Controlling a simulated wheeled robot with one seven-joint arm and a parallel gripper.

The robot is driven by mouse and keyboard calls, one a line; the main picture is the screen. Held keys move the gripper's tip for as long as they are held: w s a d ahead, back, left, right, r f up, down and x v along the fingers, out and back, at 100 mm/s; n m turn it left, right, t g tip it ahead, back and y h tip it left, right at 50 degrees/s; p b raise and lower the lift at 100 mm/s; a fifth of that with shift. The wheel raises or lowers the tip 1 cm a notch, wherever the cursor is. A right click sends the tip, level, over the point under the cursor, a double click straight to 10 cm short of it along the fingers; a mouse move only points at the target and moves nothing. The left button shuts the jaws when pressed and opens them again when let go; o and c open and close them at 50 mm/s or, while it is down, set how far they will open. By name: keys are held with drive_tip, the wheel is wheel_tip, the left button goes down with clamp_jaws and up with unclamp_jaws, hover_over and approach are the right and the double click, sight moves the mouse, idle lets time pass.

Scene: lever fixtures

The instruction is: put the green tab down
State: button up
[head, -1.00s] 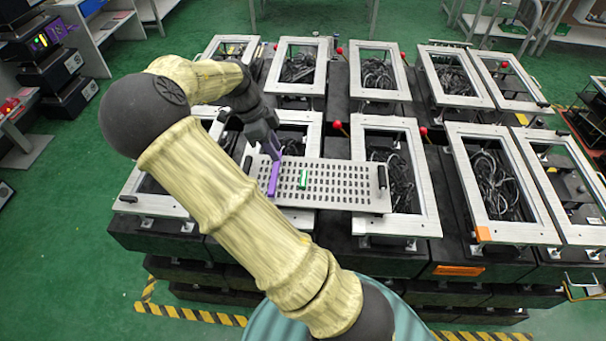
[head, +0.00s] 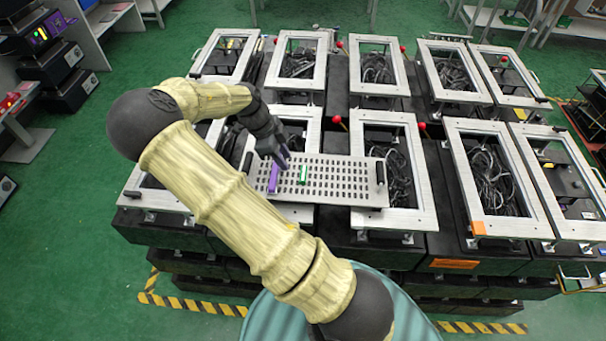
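The green tab (head: 303,174) is on a grey slotted plate (head: 345,186), near its middle. It looks short and narrow; whether it stands up or lies flat is hard to tell at this size. A longer purple tab (head: 273,179) is on the same plate, to the left of the green one. My gripper (head: 283,162), with purple fingers, is above the left part of the plate, near the top of the purple tab and left of the green tab. It appears apart from the green tab. The gap between its fingers is too small to read.
The plate has black handles at its left (head: 247,162) and right (head: 380,173) ends and lies across metal frames (head: 428,190). Dark boxes with cables fill the frames. Red ball knobs (head: 337,119) stand behind the plate. My arm crosses the front left.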

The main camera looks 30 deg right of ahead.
sight(299, 182)
drive_tip(key=p+x, duration=0.1)
drive_tip(key=x, duration=0.3)
drive_tip(key=shift+w+d+f, duration=0.1)
drive_tip(key=shift+w+f, duration=0.05)
drive_tip(key=shift+f, duration=0.15)
drive_tip(key=shift+s+r, duration=0.1)
drive_tip(key=shift+s, duration=0.15)
drive_tip(key=shift+s+d+f+p, duration=0.1)
drive_tip(key=shift+f+p, duration=0.15)
drive_tip(key=shift+p, duration=0.05)
drive_tip(key=p+x, duration=0.1)
drive_tip(key=x, duration=0.1)
drive_tip(key=p+x, duration=0.1)
drive_tip(key=x, duration=0.1)
drive_tip(key=shift+f, duration=0.35)
drive_tip(key=shift+w, duration=0.4)
drive_tip(key=shift+s+d, duration=0.1)
drive_tip(key=shift+s, duration=0.1)
clamp_jaws()
drive_tip(key=shift+a, duration=0.25)
